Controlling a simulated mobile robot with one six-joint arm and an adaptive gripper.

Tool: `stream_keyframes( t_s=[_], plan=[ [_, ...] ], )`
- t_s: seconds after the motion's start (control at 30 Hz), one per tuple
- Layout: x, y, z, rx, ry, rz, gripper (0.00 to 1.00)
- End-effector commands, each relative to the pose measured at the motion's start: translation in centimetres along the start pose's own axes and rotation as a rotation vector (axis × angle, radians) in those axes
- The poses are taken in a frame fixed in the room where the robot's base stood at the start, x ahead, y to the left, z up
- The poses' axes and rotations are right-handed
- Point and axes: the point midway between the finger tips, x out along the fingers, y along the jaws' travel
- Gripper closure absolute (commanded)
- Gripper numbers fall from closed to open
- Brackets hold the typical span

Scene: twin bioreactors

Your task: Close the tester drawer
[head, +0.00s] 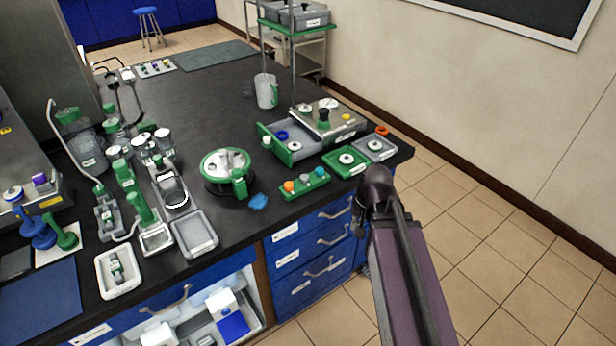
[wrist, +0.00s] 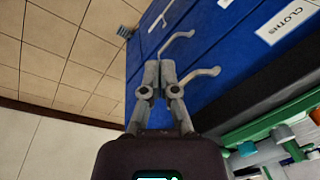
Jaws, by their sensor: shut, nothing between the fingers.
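The tester (head: 338,122) is a grey box on the right part of the black bench. Its drawer (head: 298,155) stands open, sticking out to the left, with a green front face and a blue ring (head: 282,135) inside. A small white-topped green piece (head: 266,142) shows at the drawer's front. My gripper (wrist: 160,68) is shut and empty in the wrist view, in front of blue cabinet drawers with grey handles. In the head view my arm reaches to the bench's front right edge and hides the gripper. The tester drawer cannot be made out for sure in the wrist view.
A green rack (head: 305,183) with coloured knobs, a green tray (head: 345,160) and a grey tray (head: 374,147) lie in front of the tester.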

Motion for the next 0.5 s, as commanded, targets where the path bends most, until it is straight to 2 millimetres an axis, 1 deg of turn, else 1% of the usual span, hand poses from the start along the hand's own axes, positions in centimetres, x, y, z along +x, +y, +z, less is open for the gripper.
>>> stream_keyframes(
  t_s=[0.03, 0.1, 0.23, 0.33, 0.5],
  plan=[
    [-0.1, 0.8, 0.7, -0.055, -0.010, 0.036, 1.00],
    [-0.1, 1.7, 1.1, -0.123, -0.023, 0.078, 1.00],
    [-0.3, 2.8, 1.7, -0.202, -0.042, 0.128, 1.00],
    [-0.3, 3.2, 1.8, -0.228, -0.050, 0.145, 1.00],
    [-0.3, 3.3, 1.8, -0.235, -0.052, 0.149, 1.00]
  ],
)
